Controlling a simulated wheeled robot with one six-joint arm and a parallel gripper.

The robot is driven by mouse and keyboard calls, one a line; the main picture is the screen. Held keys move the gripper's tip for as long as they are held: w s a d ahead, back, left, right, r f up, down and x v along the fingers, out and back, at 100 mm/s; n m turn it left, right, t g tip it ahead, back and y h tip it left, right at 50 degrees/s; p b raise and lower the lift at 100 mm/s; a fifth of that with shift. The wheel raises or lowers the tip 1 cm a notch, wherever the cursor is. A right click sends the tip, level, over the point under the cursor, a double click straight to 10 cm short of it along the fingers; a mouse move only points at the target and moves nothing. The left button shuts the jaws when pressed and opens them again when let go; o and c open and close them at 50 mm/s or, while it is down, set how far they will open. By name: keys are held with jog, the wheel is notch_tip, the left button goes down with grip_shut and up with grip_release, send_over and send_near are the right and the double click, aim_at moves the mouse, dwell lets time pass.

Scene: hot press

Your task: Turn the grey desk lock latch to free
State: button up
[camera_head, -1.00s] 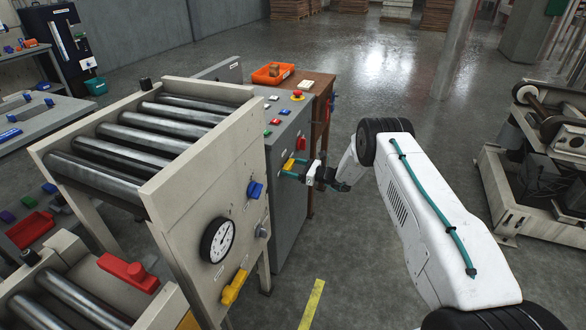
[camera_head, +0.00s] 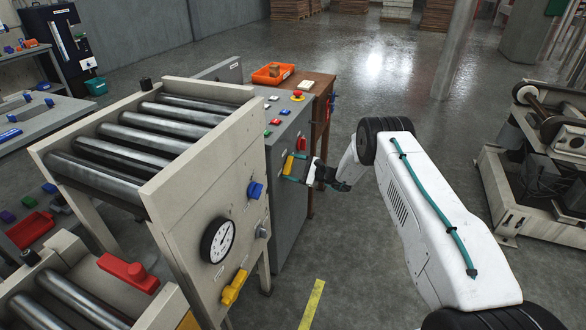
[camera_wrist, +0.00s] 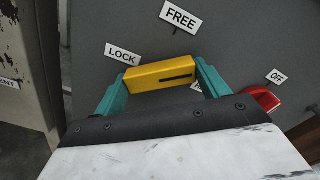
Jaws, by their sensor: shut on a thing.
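The latch (camera_wrist: 160,73) is a yellow bar on the grey desk's side panel (camera_wrist: 240,40). In the wrist view it lies between my gripper's two teal fingers (camera_wrist: 162,78), which are closed on its ends. A LOCK label (camera_wrist: 123,54) is just above its left end, and a FREE label (camera_wrist: 180,17) is higher up, above its middle. A dark slot shows on its right half. In the head view the latch (camera_head: 288,165) stands nearly upright on the desk's side, with my gripper (camera_head: 296,168) at it from the right.
A red handle (camera_wrist: 262,98) with an OFF label (camera_wrist: 276,77) sits close to my right finger. The roller stand (camera_head: 205,200) with a gauge (camera_head: 217,240) stands left of the desk. An orange bin (camera_head: 272,74) is behind.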

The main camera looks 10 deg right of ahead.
jog(key=n, duration=0.5)
jog(key=shift+s+n, duration=0.1)
jog(key=shift+n, duration=0.2)
jog(key=n, duration=0.4)
jog(key=shift+s+n, duration=0.1)
jog(key=shift+n, duration=0.3)
jog(key=o, duration=1)
jog(key=shift+c, duration=0.2)
jog(key=shift+a, duration=0.1)
jog(key=shift+r, duration=0.1)
jog(key=v, duration=0.8)
